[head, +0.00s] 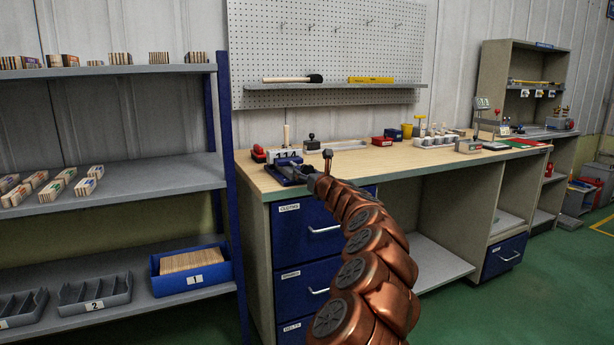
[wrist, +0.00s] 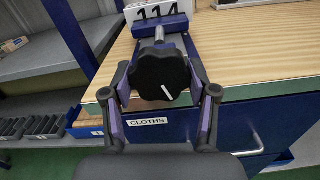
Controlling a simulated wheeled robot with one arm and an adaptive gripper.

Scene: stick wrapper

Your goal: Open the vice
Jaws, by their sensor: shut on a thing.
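The blue vice (head: 287,172) is mounted at the front left corner of the wooden workbench (head: 350,170). In the wrist view its blue body (wrist: 165,27) and metal screw lead to a black lobed knob (wrist: 160,72) with a white mark line. My gripper (wrist: 160,92) has one finger on each side of the knob and is shut on it. In the head view my gripper (head: 318,178) is at the vice's front, partly hidden by my copper arm. A "114" plate (wrist: 158,10) stands behind the vice. The gap between the jaws cannot be made out.
Blue drawers (head: 307,228) sit under the bench, the top one labelled CLOTHS. A shelf rack (head: 130,184) with wooden stick stacks and bins stands at the left. A red item (head: 258,153) and a black-handled stamp (head: 312,142) stand near the vice.

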